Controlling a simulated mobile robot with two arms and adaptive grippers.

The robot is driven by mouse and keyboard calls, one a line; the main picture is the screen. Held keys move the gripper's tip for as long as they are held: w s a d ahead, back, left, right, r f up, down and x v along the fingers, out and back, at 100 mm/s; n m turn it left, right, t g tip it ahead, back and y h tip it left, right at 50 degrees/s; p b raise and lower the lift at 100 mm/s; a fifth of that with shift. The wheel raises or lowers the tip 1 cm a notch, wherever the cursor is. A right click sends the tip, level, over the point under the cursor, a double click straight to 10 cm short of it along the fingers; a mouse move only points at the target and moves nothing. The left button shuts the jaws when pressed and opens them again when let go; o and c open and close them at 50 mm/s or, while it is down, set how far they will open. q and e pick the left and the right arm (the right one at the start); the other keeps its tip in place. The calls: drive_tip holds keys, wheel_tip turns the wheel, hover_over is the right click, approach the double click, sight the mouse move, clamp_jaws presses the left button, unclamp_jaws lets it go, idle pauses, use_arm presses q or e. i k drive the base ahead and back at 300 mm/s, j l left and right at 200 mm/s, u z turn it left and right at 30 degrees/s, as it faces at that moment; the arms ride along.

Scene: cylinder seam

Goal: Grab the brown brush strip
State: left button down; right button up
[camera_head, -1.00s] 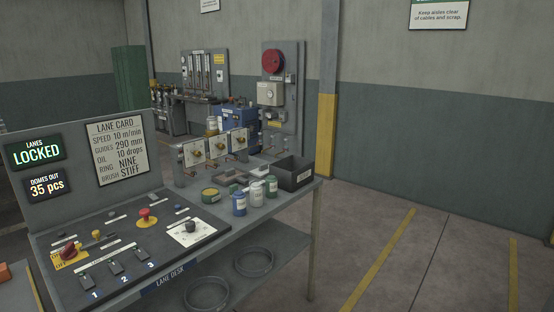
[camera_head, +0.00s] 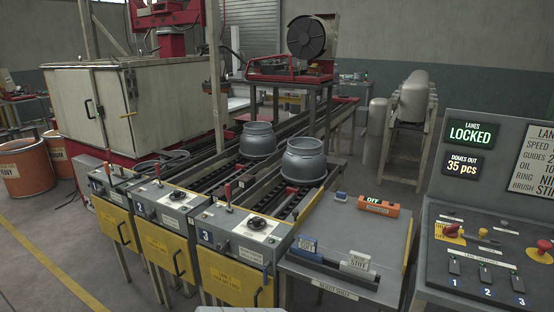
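No brown brush strip can be made out in this view. A grey side table (camera_head: 345,222) stands right of the numbered control boxes. Near its front edge lies a long dark strip (camera_head: 330,268). A blue labelled block (camera_head: 304,246) and a pale labelled block (camera_head: 356,262) stand at that strip; their small lettering is hard to read. Neither of my grippers is in view.
Control boxes with yellow fronts (camera_head: 232,280) stand left of the table. Two grey domes (camera_head: 304,160) sit on the roller lanes behind. The lane desk panel (camera_head: 485,170) reads "LOCKED" at right. Open floor (camera_head: 45,245) lies at left.

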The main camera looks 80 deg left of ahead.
sight(119, 172)
drive_tip(key=u, duration=3.55)
drive_tip(key=i+j+z, duration=0.1)
drive_tip(key=i+z, duration=0.15)
drive_tip(key=z, duration=0.2)
drive_tip(key=i+j+z, duration=0.1)
drive_tip(key=z, duration=0.3)
drive_tip(key=i+j, duration=0.05)
drive_tip(key=i, duration=0.05)
